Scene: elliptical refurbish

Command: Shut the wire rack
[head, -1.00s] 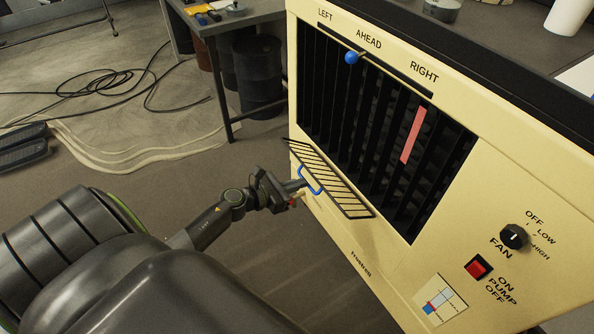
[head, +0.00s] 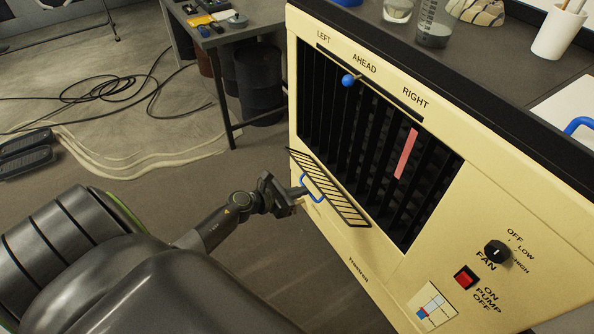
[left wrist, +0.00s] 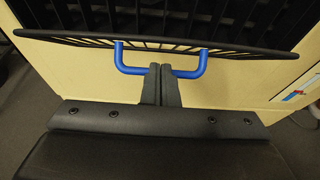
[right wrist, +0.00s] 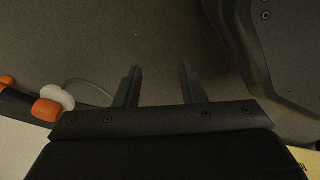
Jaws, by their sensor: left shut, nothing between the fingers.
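The wire rack (head: 335,195) is a black-framed panel of thin bars at the lower part of the cream cooler's (head: 315,240) dark louvre opening. It stands out from the front at an angle. Its blue handle (head: 312,188) is on the outer side; the rack's frame edge (left wrist: 85,40) and handle (left wrist: 190,74) also show in the left wrist view. My left gripper (head: 301,191) is shut and empty at the handle. In the left wrist view its fingertips (left wrist: 161,68) overlap the middle of the handle bar; contact is unclear. My right gripper (right wrist: 158,70) is open and empty, away from the rack.
The cooler carries a blue-knobbed slider (head: 348,80), a fan dial (head: 497,252) and a red pump switch (head: 466,278). A grey table (head: 225,28) and a dark drum (head: 260,78) stand behind. Black cable (head: 90,90) lies on the floor. Floor left of the cooler is open.

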